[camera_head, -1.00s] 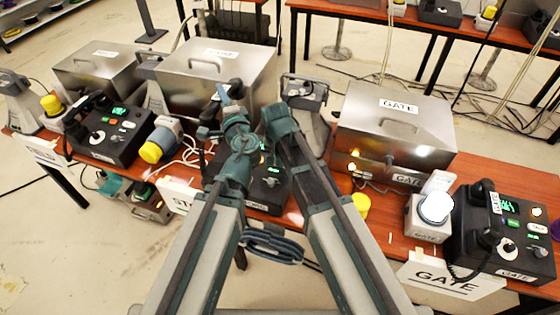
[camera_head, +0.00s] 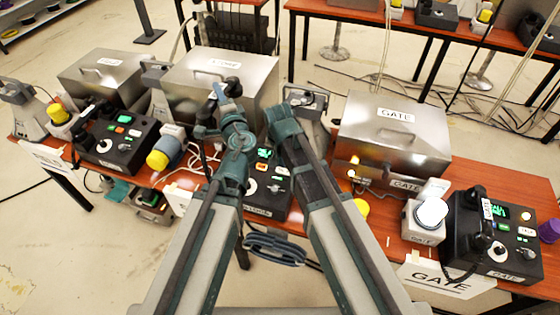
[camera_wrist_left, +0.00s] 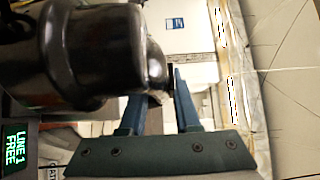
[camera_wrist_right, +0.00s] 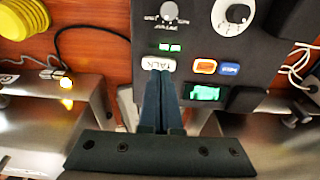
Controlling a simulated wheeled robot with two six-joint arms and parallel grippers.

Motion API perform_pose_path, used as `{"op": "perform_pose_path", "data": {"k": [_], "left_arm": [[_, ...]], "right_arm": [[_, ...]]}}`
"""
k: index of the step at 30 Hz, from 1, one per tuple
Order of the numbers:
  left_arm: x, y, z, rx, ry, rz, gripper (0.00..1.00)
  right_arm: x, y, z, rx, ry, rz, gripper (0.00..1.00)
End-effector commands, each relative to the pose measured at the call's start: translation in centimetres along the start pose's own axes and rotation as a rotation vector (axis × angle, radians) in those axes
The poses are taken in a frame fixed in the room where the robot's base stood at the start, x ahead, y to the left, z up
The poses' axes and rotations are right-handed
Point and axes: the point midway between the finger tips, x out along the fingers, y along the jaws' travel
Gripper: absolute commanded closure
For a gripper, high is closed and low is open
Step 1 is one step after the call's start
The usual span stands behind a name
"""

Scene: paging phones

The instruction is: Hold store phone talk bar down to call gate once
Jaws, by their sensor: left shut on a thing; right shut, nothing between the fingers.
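The store phone (camera_head: 270,203) is a black desk unit in the middle of the table, partly hidden by my arms. In the right wrist view its white TALK bar (camera_wrist_right: 158,63) lies right at the fingertips of my right gripper (camera_wrist_right: 160,82). That gripper is shut and empty; I cannot tell whether it touches or presses the bar. Beside the bar are an orange button (camera_wrist_right: 205,67), a blue button (camera_wrist_right: 230,69) and a lit green display (camera_wrist_right: 205,92). My left gripper (camera_wrist_left: 158,95) is shut on a black handset (camera_wrist_left: 92,55), held up near the steel store box (camera_head: 228,95).
The gate phone (camera_head: 490,235) stands at the right with its handset on it, beside the gate box (camera_head: 395,140). Another phone (camera_head: 115,140) stands at the left, next to a yellow-capped lamp (camera_head: 165,155). Cables lie around the store phone.

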Motion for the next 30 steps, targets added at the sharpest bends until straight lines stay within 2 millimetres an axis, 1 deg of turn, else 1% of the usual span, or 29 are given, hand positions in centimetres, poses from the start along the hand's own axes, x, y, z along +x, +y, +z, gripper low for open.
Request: {"op": "perform_pose_path", "data": {"k": [1, 3, 12, 15, 19, 30], "left_arm": [[0.0, -1.7, 0.0, 0.001, 0.000, 0.000, 1.00], [0.0, -2.8, 0.0, 0.000, 0.000, 0.000, 1.00], [0.0, -7.2, 0.0, 0.000, 0.000, 0.000, 1.00], [0.0, -8.2, 0.0, 0.000, 0.000, 0.000, 1.00], [0.0, -8.6, 0.0, 0.000, 0.000, 0.000, 1.00], [0.0, -8.5, 0.0, 0.000, 0.000, 0.000, 1.00]], "right_arm": [[-1.7, 0.0, -0.2, 0.000, 0.001, 0.000, 1.00], [-2.8, 0.0, -0.2, 0.000, 0.001, 0.000, 1.00], [-7.3, -0.1, -0.4, 0.001, 0.002, 0.000, 1.00], [-8.2, -0.1, -0.4, 0.001, 0.002, 0.000, 1.00], [-8.7, -0.1, -0.3, 0.001, 0.002, 0.001, 1.00], [-8.6, -0.1, -0.3, 0.001, 0.003, 0.001, 1.00]]}}
